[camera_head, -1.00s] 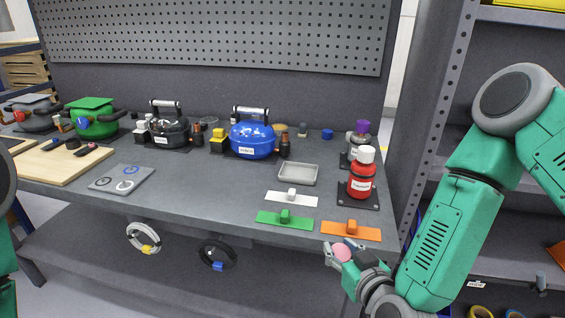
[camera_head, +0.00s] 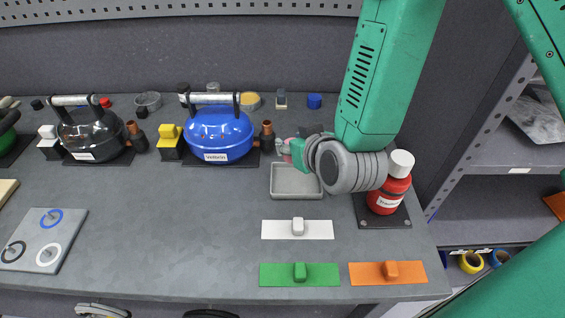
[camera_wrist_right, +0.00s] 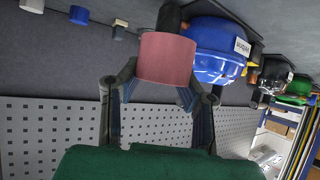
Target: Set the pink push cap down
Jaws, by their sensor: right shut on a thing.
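The pink push cap (camera_wrist_right: 167,58) is held between the two fingers of my right gripper (camera_wrist_right: 160,88) in the right wrist view. In the head view my right gripper (camera_head: 284,148) reaches in from the right, and only a small part of the pink cap (camera_head: 288,141) shows. The gripper and cap appear over the back edge of a shallow grey tray (camera_head: 296,181), just right of the blue compressor (camera_head: 218,132). I cannot tell how high the cap is above the bench. My left gripper is in neither view now.
A red bottle with a white cap (camera_head: 388,189) stands close beside my right wrist. White (camera_head: 270,229), green (camera_head: 275,275) and orange (camera_head: 410,272) plates lie at the front. A black compressor (camera_head: 92,135) stands left. The bench's middle is clear.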

